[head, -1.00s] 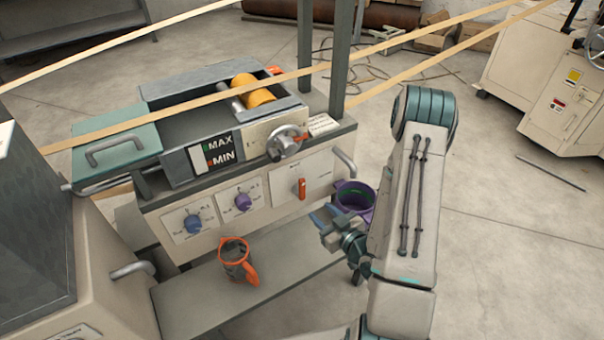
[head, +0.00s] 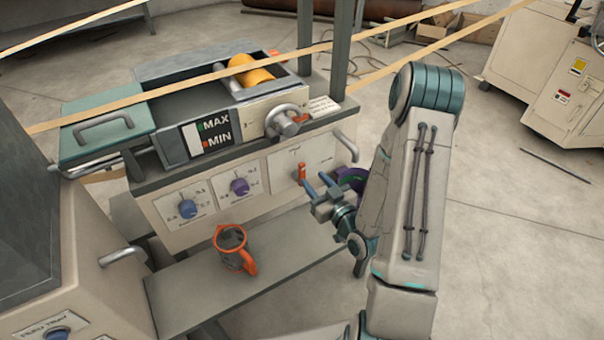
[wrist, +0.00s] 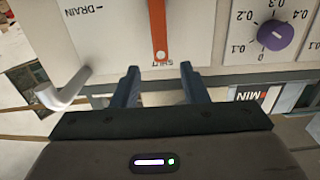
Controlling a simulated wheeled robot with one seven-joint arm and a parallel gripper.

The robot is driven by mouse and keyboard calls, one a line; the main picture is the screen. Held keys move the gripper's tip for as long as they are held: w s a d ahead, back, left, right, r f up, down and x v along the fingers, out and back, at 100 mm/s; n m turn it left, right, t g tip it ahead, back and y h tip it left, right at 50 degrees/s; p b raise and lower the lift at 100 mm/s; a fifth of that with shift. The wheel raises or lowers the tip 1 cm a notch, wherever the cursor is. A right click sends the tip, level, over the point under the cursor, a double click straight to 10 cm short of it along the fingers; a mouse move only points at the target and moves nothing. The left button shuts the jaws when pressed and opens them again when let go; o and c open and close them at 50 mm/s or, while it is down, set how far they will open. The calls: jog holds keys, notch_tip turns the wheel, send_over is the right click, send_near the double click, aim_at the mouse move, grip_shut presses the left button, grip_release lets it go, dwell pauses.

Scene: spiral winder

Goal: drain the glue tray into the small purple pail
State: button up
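The glue tray (head: 185,103) is a grey trough on top of the machine, with a MAX/MIN gauge on its front. On the front panel below is an orange lever (head: 302,173); the wrist view shows the lever (wrist: 158,30) with DRAIN and SHUT lettering near it. My gripper (head: 316,183) is open and empty, just in front of the panel by the lever. In the wrist view the fingers (wrist: 158,75) point at the panel, with the lever between them in the picture and apparently beyond the tips. The small purple pail (head: 350,181) stands behind my gripper and arm, mostly hidden.
An orange-rimmed jug (head: 232,252) stands on the low shelf (head: 190,290). Tan strips cross above the tray.

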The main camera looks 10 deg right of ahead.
aim_at(303, 168)
jog(key=shift+w+a+f+b, duration=0.2)
jog(key=shift+w+b, duration=0.25)
jog(key=shift+b, duration=0.75)
jog(key=shift+w+a+f+b, duration=0.15)
jog(key=shift+w+b, duration=0.25)
jog(key=shift+b, duration=0.75)
jog(key=b+x, duration=0.2)
jog(key=b, duration=0.3)
jog(key=shift+w+a+r, duration=0.1)
jog(key=shift+w+r, duration=0.05)
jog(key=shift+w, duration=0.15)
jog(key=shift+x, duration=1.45)
jog(key=shift+r, duration=0.2)
grip_shut()
